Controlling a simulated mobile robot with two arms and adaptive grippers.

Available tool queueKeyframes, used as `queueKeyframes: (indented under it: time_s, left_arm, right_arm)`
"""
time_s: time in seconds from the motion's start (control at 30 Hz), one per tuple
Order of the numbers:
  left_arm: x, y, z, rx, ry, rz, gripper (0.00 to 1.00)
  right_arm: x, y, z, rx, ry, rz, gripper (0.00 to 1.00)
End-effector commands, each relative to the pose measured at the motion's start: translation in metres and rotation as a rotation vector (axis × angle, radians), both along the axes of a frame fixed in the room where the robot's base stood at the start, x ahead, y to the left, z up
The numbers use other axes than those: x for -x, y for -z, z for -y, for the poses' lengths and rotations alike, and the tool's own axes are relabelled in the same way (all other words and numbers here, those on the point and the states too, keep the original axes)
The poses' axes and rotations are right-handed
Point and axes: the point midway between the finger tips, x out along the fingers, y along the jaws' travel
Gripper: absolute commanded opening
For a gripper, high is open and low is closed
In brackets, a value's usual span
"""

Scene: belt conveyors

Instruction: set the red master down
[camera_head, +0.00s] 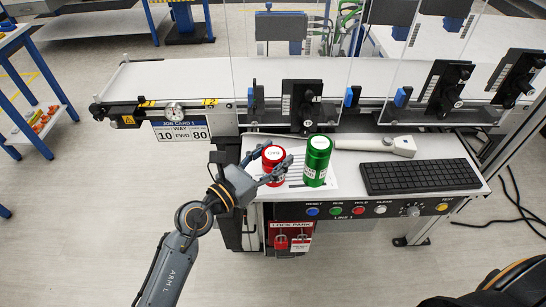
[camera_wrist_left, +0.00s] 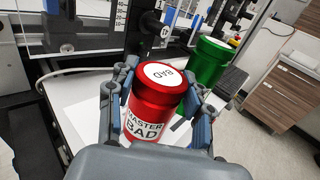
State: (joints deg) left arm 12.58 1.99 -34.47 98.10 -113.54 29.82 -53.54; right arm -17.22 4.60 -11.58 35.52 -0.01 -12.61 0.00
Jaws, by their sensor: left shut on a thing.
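The red master is a red cylinder (camera_head: 273,158) with a white lid label and a side label reading "MASTER BAD". It also fills the middle of the left wrist view (camera_wrist_left: 157,93). My left gripper (camera_head: 269,166) is shut on it, with one finger on each side. The red master is upright at the left part of the white desk; I cannot tell whether its base touches the desk. A green cylinder (camera_head: 317,160) with a white lid stands just to its right, apart from it, and also shows in the left wrist view (camera_wrist_left: 211,60). My right gripper is not in view.
A white sheet lies under the cylinders on the desk (camera_head: 350,183). A black keyboard (camera_head: 420,176) and a grey handheld tool (camera_head: 390,144) lie to the right. The belt conveyor (camera_head: 220,80) runs behind, with clear panels and black fixtures above it. Buttons line the desk's front.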

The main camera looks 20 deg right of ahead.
Motion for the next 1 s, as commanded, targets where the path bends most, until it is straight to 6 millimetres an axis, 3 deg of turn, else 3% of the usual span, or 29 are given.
queueKeyframes:
  time_s: [0.23, 0.27, 0.37, 0.73, 1.0]
  left_arm:
    - [0.0, 0.002, 0.0, 0.002, 0.0, 0.002, 0.04]
    - [0.0, 0.002, 0.0, 0.0, 0.0, 0.001, 0.55]
    - [0.0, 0.002, 0.0, 0.0, 0.0, 0.0, 0.73]
    - [0.0, -0.004, 0.0, 0.001, 0.0, 0.0, 0.73]
    - [0.022, 0.002, -0.042, -0.003, -0.001, 0.001, 0.73]
  right_arm:
    - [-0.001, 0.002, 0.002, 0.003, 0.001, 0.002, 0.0]
    - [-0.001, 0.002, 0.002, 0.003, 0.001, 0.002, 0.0]
    - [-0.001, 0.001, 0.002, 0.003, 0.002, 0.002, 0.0]
    - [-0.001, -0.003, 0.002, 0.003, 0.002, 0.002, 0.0]
    - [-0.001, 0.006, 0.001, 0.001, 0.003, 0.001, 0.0]
